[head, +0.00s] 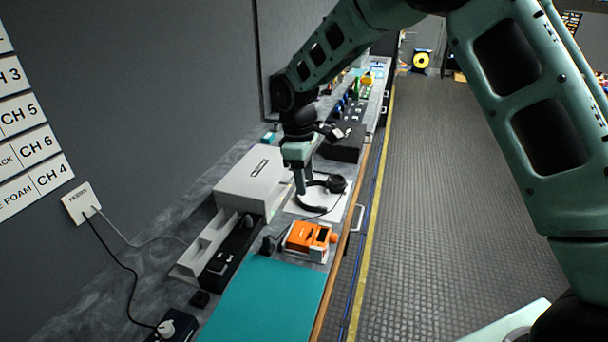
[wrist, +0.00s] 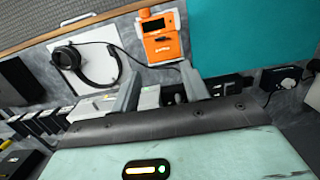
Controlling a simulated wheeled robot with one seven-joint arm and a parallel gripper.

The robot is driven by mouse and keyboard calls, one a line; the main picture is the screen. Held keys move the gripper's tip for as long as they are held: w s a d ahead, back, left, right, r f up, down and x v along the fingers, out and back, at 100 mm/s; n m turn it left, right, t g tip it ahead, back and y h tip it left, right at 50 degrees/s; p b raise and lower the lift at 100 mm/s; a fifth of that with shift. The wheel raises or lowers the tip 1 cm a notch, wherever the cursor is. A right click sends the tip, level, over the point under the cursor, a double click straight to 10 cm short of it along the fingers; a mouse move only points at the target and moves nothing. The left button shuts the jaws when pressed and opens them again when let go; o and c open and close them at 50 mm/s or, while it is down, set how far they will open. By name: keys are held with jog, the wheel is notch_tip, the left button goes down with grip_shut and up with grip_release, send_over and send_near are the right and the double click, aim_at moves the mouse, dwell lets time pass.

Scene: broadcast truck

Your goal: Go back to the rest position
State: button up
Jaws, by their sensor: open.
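My gripper (head: 304,182) hangs from my arm above the counter, near the white box and the headphones. In the wrist view my gripper (wrist: 162,92) shows two grey fingers spread apart with nothing held between them. Black headphones (head: 334,184) lie on a white sheet just right of the gripper in the head view; they also show in the wrist view (wrist: 68,57). An orange device (head: 309,238) with a dark screen sits on the counter nearer to me; it also shows in the wrist view (wrist: 160,46).
A white box (head: 256,182) stands left of the gripper. A teal mat (head: 265,300) covers the near counter. A black power strip (head: 229,254) lies along the wall side. A black box (head: 343,142) and small items stand farther back. The floor (head: 440,200) to the right is clear.

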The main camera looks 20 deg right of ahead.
jog(key=shift+w+a+r, duration=0.1)
jog(key=shift+r, duration=0.9)
jog(key=s+a+r+m+y+b, duration=0.15)
jog(key=s+a, duration=0.25)
jog(key=s, duration=0.4)
jog(key=s+a+r+n, duration=0.1)
jog(key=s+a+r, duration=0.2)
jog(key=s, duration=0.5)
jog(key=s+d+f+m, duration=0.1)
jog(key=s+m, duration=0.1)
jog(key=s, duration=1.6)
jog(key=shift+s+d+f+t, duration=0.2)
jog(key=shift+d+f+t, duration=0.15)
jog(key=shift+d+t, duration=0.05)
jog(key=shift+m, duration=0.25)
